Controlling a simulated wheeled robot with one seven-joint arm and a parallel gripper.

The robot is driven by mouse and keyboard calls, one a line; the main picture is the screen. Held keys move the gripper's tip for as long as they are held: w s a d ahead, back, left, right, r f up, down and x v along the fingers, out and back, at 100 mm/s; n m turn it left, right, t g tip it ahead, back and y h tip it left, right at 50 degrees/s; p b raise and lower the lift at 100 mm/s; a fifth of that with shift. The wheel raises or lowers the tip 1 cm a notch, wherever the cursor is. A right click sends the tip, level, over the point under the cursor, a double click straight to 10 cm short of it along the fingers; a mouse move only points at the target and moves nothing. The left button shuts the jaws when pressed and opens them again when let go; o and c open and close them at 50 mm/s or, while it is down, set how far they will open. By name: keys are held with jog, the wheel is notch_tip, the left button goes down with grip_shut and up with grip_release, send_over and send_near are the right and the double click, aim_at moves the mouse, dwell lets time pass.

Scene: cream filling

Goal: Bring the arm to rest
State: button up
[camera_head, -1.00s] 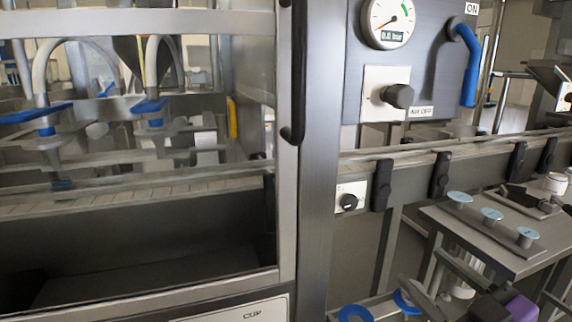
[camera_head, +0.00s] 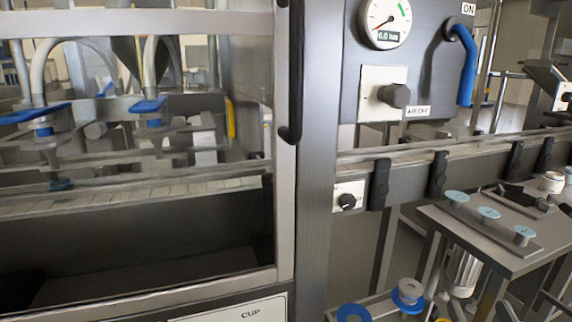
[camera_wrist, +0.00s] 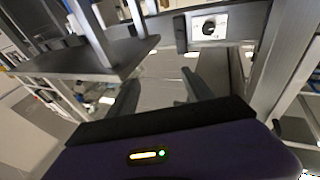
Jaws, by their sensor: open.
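My gripper (camera_wrist: 160,92) shows in the wrist view with its two dark fingers spread apart and nothing between them. Its purple body with a small lit indicator fills the bottom of that view. Beyond the fingers are the floor and grey machine legs. A panel with a black knob (camera_wrist: 209,27) is above and to the right of the fingers, apart from them. In the head view the gripper cannot be made out; only a dark bit shows at the bottom right edge.
A side table (camera_head: 500,252) with several pale-blue-topped pieces stands at the right. Blue and white rings (camera_head: 407,292) lie on a low shelf at the bottom. A conveyor rail (camera_head: 470,155) runs behind. A glass-fronted machine frame (camera_head: 318,200) stands at the left. A gauge (camera_head: 385,22) reads about zero.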

jog(key=s+a+f+g+y, duration=0.1)
jog(key=s+a+f+g, duration=0.15)
jog(key=s+f, duration=0.55)
jog(key=s+a+f+n+g, duration=0.1)
jog(key=s+a+f, duration=0.2)
jog(key=s, duration=0.9)
jog(key=s+a+f+g+y, duration=0.1)
jog(key=s+a+f+g, duration=0.15)
jog(key=s+f, duration=0.55)
notch_tip(320, 180, up, 26)
jog(key=s+p, duration=0.1)
jog(key=p, duration=2.3)
jog(key=shift+a+t, duration=0.3)
jog(key=shift+a, duration=0.05)
jog(key=shift+f, duration=0.15)
